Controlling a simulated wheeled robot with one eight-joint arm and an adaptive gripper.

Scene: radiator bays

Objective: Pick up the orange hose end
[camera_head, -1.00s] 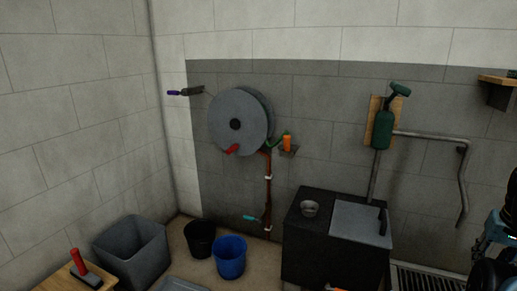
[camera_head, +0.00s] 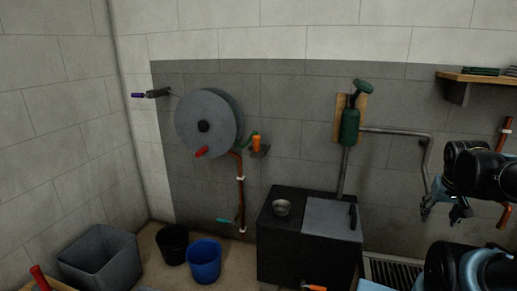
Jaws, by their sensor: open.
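The orange hose end (camera_head: 256,144) sits upright in a small dark bracket (camera_head: 261,154) on the grey wall, just right of the big hose reel (camera_head: 206,124). A short green hose runs from it toward the reel. My gripper (camera_head: 428,211) is at the right side of the view, open and apart from everything. It is well to the right of the hose end and lower in the picture. Its fingers are small and dark here.
A black cabinet (camera_head: 287,243) with a metal bowl (camera_head: 282,208) stands below the bracket. A blue bucket (camera_head: 204,262), a black bucket (camera_head: 172,243) and a grey bin (camera_head: 99,262) stand at left. A shelf (camera_head: 480,77) juts out upper right.

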